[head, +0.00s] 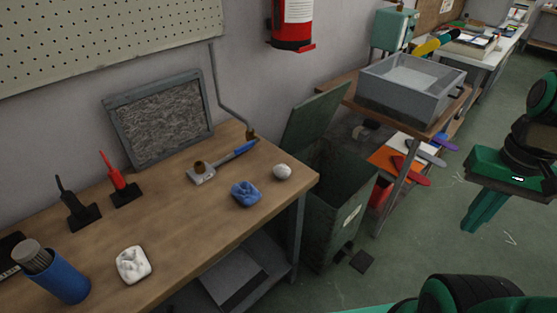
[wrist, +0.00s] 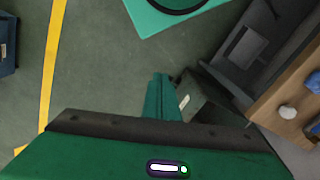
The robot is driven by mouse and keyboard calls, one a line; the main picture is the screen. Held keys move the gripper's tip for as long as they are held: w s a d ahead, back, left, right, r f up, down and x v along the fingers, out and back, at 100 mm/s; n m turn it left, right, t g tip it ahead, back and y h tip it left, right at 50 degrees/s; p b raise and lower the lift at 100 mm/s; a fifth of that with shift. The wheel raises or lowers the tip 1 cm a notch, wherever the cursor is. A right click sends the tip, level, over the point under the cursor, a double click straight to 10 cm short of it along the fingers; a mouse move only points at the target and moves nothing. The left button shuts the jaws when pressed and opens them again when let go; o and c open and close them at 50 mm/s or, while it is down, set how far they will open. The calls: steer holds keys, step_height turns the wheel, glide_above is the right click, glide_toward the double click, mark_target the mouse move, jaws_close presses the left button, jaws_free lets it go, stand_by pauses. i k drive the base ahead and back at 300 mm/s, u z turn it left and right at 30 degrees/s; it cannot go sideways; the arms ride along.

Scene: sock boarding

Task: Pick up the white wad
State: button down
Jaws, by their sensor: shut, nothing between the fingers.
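A smaller, rounder off-white lump (head: 282,171) sits by the bench's right end; a pale lump on the bench also shows at the right of the wrist view (wrist: 287,111). My gripper (head: 474,226) is at the right of the head view, over the floor, well away from the bench. Its green fingers are together and empty, also in the wrist view (wrist: 159,78).
A blue-handled tool (head: 225,162), red (head: 118,180) and black (head: 75,205) stands and a blue cylinder (head: 60,278) are on the bench. An open-lidded bin (head: 335,215) stands right of it. Open floor lies under my gripper.

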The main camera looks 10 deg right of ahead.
mark_target(281, 172)
steer(key=u, duration=0.75)
steer(key=k, duration=1.15)
steer(key=z, duration=0.65)
steer(key=i, duration=1)
